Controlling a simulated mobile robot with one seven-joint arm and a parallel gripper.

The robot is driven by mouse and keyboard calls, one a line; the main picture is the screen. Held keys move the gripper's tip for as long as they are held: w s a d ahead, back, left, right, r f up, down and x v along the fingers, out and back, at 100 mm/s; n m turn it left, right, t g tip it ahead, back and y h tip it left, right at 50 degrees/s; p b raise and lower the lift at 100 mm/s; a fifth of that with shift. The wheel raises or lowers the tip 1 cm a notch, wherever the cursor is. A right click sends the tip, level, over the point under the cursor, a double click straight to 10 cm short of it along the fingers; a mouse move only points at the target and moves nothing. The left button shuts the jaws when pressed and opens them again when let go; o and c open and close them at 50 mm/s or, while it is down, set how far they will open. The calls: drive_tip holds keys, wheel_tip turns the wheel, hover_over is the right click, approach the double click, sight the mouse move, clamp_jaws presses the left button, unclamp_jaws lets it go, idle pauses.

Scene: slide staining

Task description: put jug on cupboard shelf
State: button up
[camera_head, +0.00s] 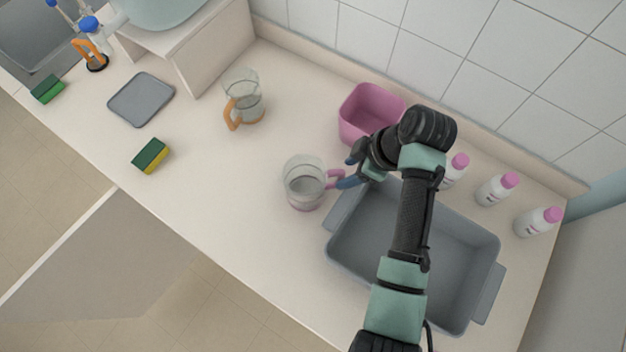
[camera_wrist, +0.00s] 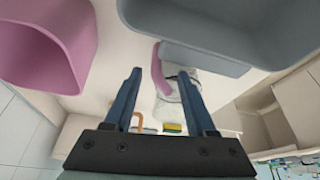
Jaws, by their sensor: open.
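A clear glass jug (camera_head: 304,186) with a pink handle (camera_head: 335,179) stands upright on the counter, left of the grey basin. A second clear jug (camera_head: 243,98) with an orange handle stands farther back. My gripper (camera_head: 348,173) is open at the pink handle. In the wrist view the pink handle (camera_wrist: 159,72) shows between the two blue fingers of my gripper (camera_wrist: 160,76); I cannot tell whether they touch it. A pale open recess (camera_wrist: 268,115), possibly the cupboard, shows at the right of the wrist view. Its shelf is not clear.
A grey basin (camera_head: 345,262) lies under my arm. A pink tub (camera_head: 358,113) stands behind my gripper. Several pink-capped bottles (camera_head: 496,190) line the back right. A sponge (camera_head: 150,156) and grey tray (camera_head: 141,99) lie left. A pale panel (camera_head: 100,265) projects below the counter front.

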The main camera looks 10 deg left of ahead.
sight(344, 173)
drive_tip(key=shift+w+p+x, duration=0.2)
drive_tip(key=shift+p+x, duration=0.25)
drive_tip(key=shift+x, duration=1.65)
drive_tip(key=shift+d, duration=0.1)
clamp_jaws()
